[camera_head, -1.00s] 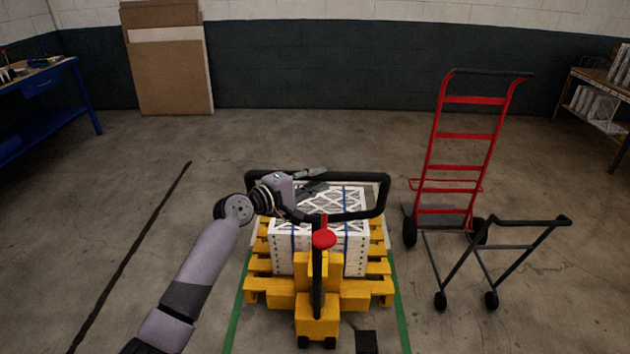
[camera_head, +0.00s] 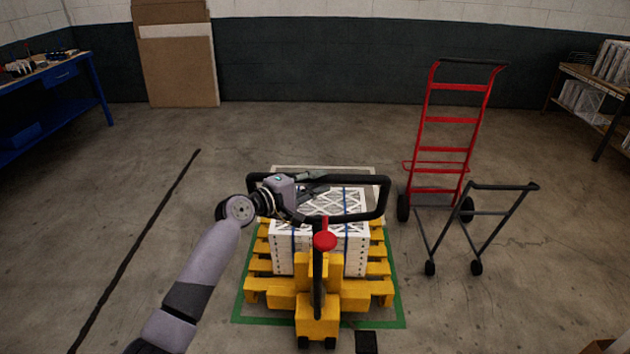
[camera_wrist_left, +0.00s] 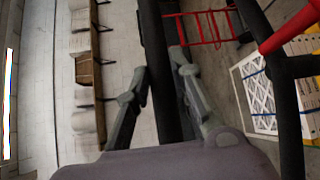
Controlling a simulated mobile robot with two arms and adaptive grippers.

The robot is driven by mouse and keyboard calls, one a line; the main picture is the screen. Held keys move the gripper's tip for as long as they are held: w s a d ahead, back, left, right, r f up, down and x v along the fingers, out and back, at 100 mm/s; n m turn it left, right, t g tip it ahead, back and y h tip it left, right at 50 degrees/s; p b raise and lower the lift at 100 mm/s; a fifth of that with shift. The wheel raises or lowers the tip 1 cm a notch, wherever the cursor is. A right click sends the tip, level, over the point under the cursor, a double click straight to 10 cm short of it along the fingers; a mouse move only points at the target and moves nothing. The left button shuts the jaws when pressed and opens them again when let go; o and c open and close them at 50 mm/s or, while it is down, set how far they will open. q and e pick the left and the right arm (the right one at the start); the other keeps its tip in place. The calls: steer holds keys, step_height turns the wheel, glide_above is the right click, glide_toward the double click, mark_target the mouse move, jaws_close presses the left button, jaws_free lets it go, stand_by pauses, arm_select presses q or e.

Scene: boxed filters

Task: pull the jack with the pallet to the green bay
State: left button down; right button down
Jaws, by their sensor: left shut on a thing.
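The yellow pallet jack (camera_head: 317,325) has a black loop handle (camera_head: 383,195) and a red knob (camera_head: 324,240). A yellow pallet (camera_head: 377,287) sits at its forks, carrying white boxed filters (camera_head: 355,255) with blue straps. My left gripper (camera_head: 316,186) is shut on the handle's upper bar; the left wrist view shows its fingers (camera_wrist_left: 163,95) either side of the black bar. The green bay outline (camera_head: 398,300) runs around the pallet on the floor. The pallet shows inside it, and the jack's near end reaches past its front line. My right gripper is out of view.
A pale outline (camera_head: 290,168) lies behind the pallet. A red hand truck (camera_head: 448,150) and a dark wheeled frame (camera_head: 480,215) stand to the right. A blue bench (camera_head: 62,95) is at far left, a shelf (camera_head: 590,95) at far right. An orange thing (camera_head: 598,346) shows at bottom right.

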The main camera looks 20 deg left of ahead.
arm_select(q)
steer(key=shift+s+d+f, duration=0.1)
steer(key=shift+s+f, duration=0.15)
steer(key=shift+f, duration=0.15)
steer(key=c, duration=1.8)
jaws_free()
steer(key=o, duration=0.4)
steer(key=shift+w, duration=0.35)
steer(key=shift+r, duration=0.1)
steer(key=v, duration=1.2)
steer(key=shift+s, duration=0.1)
